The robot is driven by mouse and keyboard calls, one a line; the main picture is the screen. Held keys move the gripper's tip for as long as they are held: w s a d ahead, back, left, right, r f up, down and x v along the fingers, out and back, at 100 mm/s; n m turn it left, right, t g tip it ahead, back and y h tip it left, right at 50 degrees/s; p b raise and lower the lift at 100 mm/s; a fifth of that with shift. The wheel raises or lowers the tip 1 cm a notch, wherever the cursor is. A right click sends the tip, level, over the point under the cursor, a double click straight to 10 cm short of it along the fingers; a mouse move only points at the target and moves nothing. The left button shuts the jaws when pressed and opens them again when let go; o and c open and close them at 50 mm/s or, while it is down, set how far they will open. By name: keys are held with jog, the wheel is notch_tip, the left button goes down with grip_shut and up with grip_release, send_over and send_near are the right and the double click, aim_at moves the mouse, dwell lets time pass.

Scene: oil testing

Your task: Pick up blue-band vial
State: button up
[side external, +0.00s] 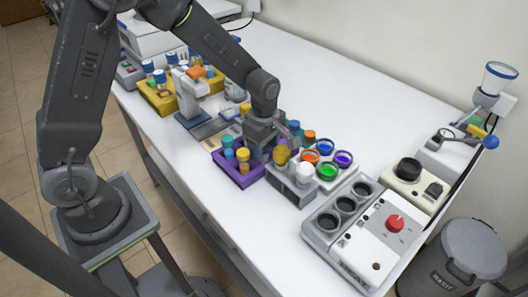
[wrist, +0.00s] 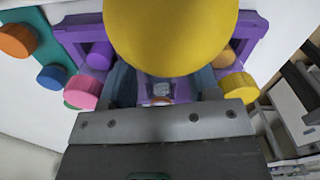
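I cannot single out a blue band on any vial. A purple rack (side external: 239,180) holds teal-capped vials (side external: 228,142) and a yellow-capped vial (side external: 242,155). Blue-capped vials (side external: 159,76) stand in a yellow rack at the back left. My gripper (side external: 262,150) is down beside the purple rack, its tips partly hidden. In the wrist view its dark fingers (wrist: 162,90) are apart, with the purple rack (wrist: 247,35) beyond and a small pale object (wrist: 160,89) in the gap. A large yellow round cap (wrist: 170,30) fills the view close up and hides much between them.
A grey block (side external: 291,187) with a white-capped item stands right of my gripper, near open-topped colored containers (side external: 327,171). A device with round wells and a red knob (side external: 395,223) is at the front right. Clear white table lies behind the containers.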

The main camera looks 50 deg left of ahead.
jog(key=c, duration=0.9)
